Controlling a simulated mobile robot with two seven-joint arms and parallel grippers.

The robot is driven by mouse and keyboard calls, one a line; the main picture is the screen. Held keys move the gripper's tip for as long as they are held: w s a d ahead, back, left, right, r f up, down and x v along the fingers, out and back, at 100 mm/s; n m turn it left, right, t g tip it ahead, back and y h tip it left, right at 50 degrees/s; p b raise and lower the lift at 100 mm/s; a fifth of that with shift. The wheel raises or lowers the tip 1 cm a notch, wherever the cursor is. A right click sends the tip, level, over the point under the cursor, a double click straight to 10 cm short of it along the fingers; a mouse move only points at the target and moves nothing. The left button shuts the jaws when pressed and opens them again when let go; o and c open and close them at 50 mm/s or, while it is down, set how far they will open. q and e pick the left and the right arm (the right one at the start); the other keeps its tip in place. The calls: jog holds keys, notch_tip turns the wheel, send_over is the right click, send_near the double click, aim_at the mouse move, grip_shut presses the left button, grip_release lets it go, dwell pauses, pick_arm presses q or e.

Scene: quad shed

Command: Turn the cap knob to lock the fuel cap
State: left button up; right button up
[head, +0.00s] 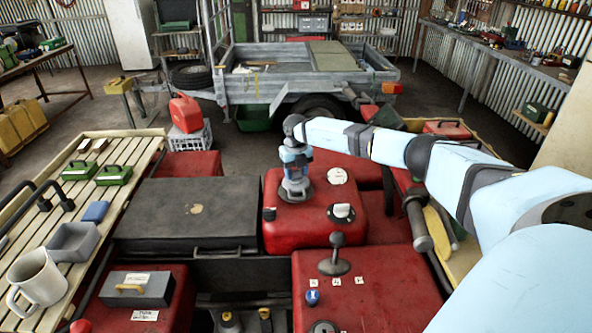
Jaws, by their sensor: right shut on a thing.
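The fuel cap (297,196) sits on the red quad body (298,235) near the middle of the head view, and only its dark round rim shows. My right gripper (295,184) points straight down over the cap and is shut on the cap knob. The knob itself is hidden by the fingers, so I cannot tell which way it is turned. My left gripper is not in view.
Close right of the cap are a round white label (337,176) and a white knob (342,211). A black knob (268,214) stands to the left, and a gear lever (335,255) nearer me. A black case (190,215) lies left; handlebars (418,225) are right.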

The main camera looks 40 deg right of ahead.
aim_at(296, 170)
jog(key=m, duration=0.2)
jog(key=shift+r+m+p, duration=0.1)
jog(key=shift+m+p, duration=0.3)
jog(key=shift+m, duration=0.5)
jog(key=o, duration=0.9)
notch_tip(296, 170, up, 14)
jog(key=shift+f+b, duration=0.15)
jog(key=shift+b, duration=0.85)
jog(key=shift+f, duration=0.1)
